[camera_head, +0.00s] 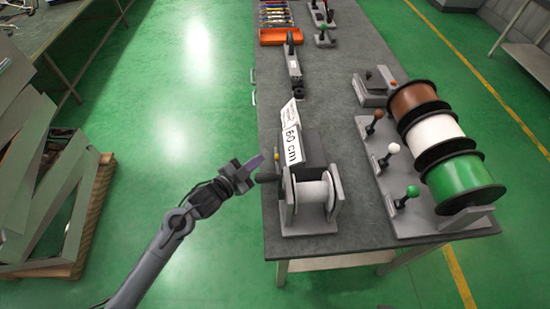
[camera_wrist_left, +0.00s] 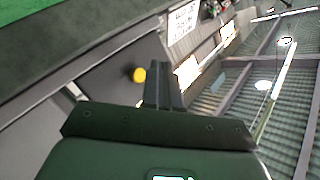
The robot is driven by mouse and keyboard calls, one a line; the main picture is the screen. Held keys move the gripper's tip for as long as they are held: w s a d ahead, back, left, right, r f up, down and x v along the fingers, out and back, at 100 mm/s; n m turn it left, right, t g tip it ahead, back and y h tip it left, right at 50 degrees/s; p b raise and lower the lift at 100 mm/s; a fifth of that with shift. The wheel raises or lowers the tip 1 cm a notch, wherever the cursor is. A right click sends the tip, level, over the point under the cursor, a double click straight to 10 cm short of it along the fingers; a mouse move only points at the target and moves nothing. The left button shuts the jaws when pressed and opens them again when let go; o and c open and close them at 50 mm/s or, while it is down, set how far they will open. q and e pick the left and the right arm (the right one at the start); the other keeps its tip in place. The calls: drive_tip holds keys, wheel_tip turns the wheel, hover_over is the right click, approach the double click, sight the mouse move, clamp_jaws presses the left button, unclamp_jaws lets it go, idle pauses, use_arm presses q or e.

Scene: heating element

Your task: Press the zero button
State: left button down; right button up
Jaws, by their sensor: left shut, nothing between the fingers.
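A small yellow button (camera_head: 277,157) sits on the left side of the grey measuring device (camera_head: 316,150) with the "60 cm" sign. In the left wrist view the yellow button (camera_wrist_left: 139,75) shows just left of my fingers, on a dark grey face. No label on it can be read. My left gripper (camera_head: 257,162) is shut and empty, left of the table edge, with its fingertips close to the button. In the wrist view my left gripper (camera_wrist_left: 165,88) shows its fingers together; a gap to the button seems to remain. My right gripper is not in view.
A white spool (camera_head: 313,193) in a grey holder with a dark handle (camera_head: 268,177) stands in front of the device, near my gripper. Brown, white and green reels (camera_head: 462,183) stand at right by three levers. Left of the table is open green floor.

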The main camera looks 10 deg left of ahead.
sight(277, 158)
use_arm(q)
drive_tip(key=shift+w+d, duration=0.2)
drive_tip(key=shift+d, duration=0.45)
idle(0.6)
idle(0.8)
drive_tip(key=shift+d, duration=0.1)
drive_tip(key=shift+w+d, duration=0.1)
drive_tip(key=shift+d, duration=0.2)
